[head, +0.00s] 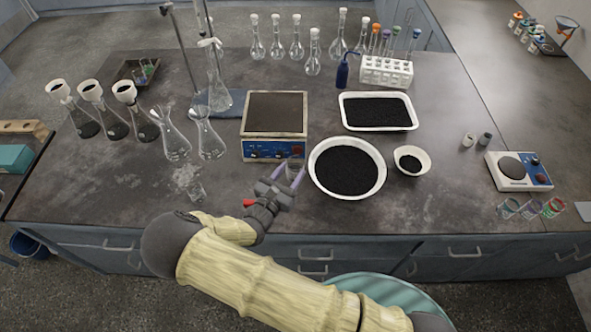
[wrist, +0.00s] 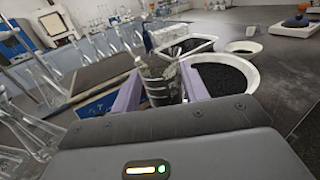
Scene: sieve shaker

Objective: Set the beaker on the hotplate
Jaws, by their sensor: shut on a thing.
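The hotplate (head: 275,113) has a square dark top and a blue front panel and stands mid-bench. In the wrist view its dark top (wrist: 108,73) is left of my gripper. My gripper (head: 290,178) is at the hotplate's front right corner, shut on a small clear glass beaker. The beaker (wrist: 160,82) shows upright between the purple fingers in the wrist view. In the head view it is mostly hidden by the gripper. Its height above the bench is hard to tell.
A round white dish of black grains (head: 347,168) is close right of my gripper. A white tray of black grains (head: 378,111) lies behind it. Conical flasks (head: 210,140) stand left of the hotplate. The hotplate's top is clear.

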